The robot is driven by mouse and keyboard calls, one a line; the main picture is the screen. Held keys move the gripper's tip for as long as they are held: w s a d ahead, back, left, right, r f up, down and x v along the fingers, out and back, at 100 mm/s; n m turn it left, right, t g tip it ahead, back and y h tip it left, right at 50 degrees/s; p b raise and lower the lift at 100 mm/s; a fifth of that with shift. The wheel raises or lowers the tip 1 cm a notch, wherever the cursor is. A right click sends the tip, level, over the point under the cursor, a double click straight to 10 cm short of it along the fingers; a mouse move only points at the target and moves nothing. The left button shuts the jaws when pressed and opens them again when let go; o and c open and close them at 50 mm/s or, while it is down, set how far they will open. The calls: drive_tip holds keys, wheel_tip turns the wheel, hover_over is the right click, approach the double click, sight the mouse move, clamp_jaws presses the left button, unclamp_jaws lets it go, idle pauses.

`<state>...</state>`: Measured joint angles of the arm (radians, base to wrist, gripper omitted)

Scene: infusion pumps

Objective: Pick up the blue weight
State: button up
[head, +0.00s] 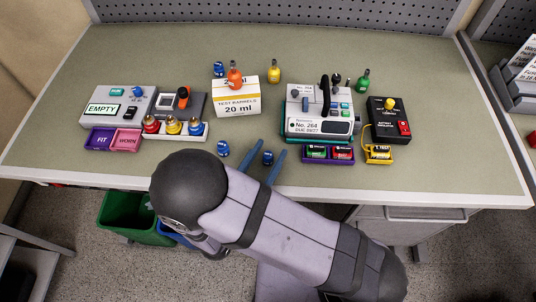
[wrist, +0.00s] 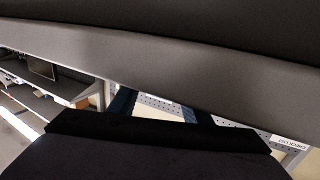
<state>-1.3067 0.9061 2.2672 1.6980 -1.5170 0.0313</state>
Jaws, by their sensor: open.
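Several small dark-blue pieces with pale markings are in the head view, and I cannot tell for sure which is the blue weight. One blue piece (head: 268,158) lies near the table's front edge, seen between my fingers. A second blue piece (head: 222,149) is to its left, and a third blue piece (head: 218,69) is at the back. My gripper (head: 267,160) has two blue fingers spread apart, with nothing visibly held. Its height over the table is hard to tell. The fingers (wrist: 155,108) are partly visible in the wrist view, which shows no weight.
A white test-barrels box (head: 237,101) with an orange bottle stands behind. A grey device (head: 120,106) and a tray of coloured knobs (head: 175,137) are left. An infusion pump (head: 320,112) and a black box (head: 388,118) are right. Green and blue bins are below the front edge.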

sight(268, 154)
clamp_jaws()
drive_tip(key=shift+r, duration=0.15)
drive_tip(key=shift+r, duration=4.85)
wheel_tip(268, 154, up, 2)
drive_tip(key=shift+p, duration=1)
